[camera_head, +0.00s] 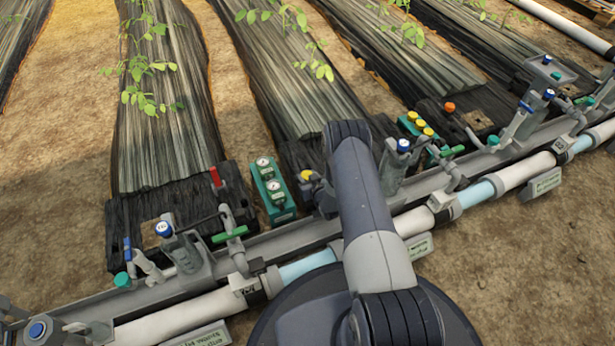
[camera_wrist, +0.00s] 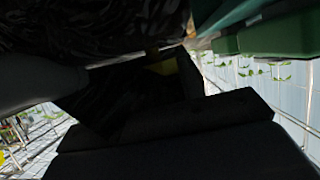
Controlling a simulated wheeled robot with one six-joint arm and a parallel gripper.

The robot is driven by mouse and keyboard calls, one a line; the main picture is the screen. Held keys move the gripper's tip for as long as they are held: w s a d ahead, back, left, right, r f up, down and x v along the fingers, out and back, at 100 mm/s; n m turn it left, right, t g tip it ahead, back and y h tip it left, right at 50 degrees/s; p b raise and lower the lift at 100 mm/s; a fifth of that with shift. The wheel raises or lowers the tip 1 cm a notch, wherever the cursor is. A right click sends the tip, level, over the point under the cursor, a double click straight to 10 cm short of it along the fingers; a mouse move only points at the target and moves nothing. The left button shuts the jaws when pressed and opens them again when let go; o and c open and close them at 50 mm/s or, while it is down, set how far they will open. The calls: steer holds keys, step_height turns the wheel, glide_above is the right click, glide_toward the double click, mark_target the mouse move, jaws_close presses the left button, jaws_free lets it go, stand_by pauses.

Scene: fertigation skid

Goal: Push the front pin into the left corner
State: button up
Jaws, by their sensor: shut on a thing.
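A yellow-topped pin (camera_head: 306,175) shows at the left of my arm, by the black end mat (camera_head: 292,154) of the middle planting row. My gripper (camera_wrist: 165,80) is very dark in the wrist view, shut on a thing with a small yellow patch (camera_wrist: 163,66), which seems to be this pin. In the head view my arm hides most of the gripper and the mat. I cannot tell how deep the pin sits or whether it touches the mat. A green block with several yellow caps (camera_head: 419,124) stands right of my arm.
A green gauge block (camera_head: 271,190) stands just left of the pin. The left mat (camera_head: 150,215) carries a red lever (camera_head: 215,177). A grey rail and white pipe (camera_head: 180,313) with green-handled valves (camera_head: 230,235) cross in front. Bare soil (camera_head: 70,180) lies at the left.

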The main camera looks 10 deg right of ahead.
steer(key=shift+f, duration=0.3)
steer(key=shift+f, duration=0.1)
steer(key=o, duration=1)
steer(key=shift+r+p, duration=2.35)
steer(key=shift+r, duration=1.7)
steer(key=shift+f, duration=0.2)
